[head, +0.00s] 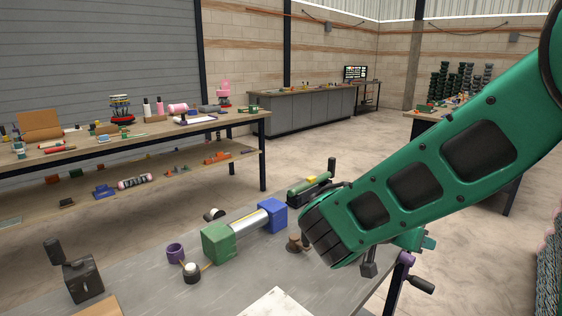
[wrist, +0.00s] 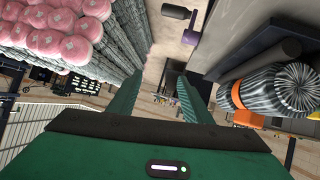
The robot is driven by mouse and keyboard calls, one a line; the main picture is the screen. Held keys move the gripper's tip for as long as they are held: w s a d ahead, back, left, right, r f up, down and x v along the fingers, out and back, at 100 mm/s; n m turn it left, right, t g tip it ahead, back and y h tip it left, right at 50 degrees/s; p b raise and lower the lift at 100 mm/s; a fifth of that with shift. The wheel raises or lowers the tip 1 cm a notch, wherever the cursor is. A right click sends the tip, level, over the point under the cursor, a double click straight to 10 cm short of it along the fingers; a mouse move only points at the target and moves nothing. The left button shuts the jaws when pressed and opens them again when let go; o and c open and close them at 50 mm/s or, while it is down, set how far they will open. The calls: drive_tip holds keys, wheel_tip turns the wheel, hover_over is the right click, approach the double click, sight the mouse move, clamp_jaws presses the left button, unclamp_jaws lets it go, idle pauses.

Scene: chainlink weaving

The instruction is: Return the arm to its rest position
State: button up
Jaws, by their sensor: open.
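My green arm (head: 420,185) reaches in from the right in the head view, its lower end over the right part of the grey workbench (head: 235,285). My gripper shows in the wrist view (wrist: 163,85), where its two green fingers stand apart with nothing between them. In the head view I cannot make out the fingers; the arm hides much of what lies behind it.
The bench holds a green and blue block device with a pale roller (head: 250,233), a purple cup (head: 175,252) and a dark clamp (head: 82,277). A wooden table (head: 140,131) stands behind. The wrist view shows pink-capped mesh rolls (wrist: 65,35) and an orange-banded roll (wrist: 265,92).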

drive_tip(key=s+d+f+g+y, duration=0.4)
drive_tip(key=s+d+g+y, duration=0.1)
drive_tip(key=s+d, duration=0.7)
drive_tip(key=s+a+n+y, duration=0.1)
drive_tip(key=s+n+y, duration=0.2)
drive_tip(key=s, duration=1)
drive_tip(key=shift+s+a+g+y, duration=0.25)
drive_tip(key=shift+a+g+y, duration=0.15)
drive_tip(key=shift+y, duration=0.7)
drive_tip(key=shift+w, duration=0.1)
drive_tip(key=shift+w+f, duration=0.15)
drive_tip(key=shift+w, duration=0.35)
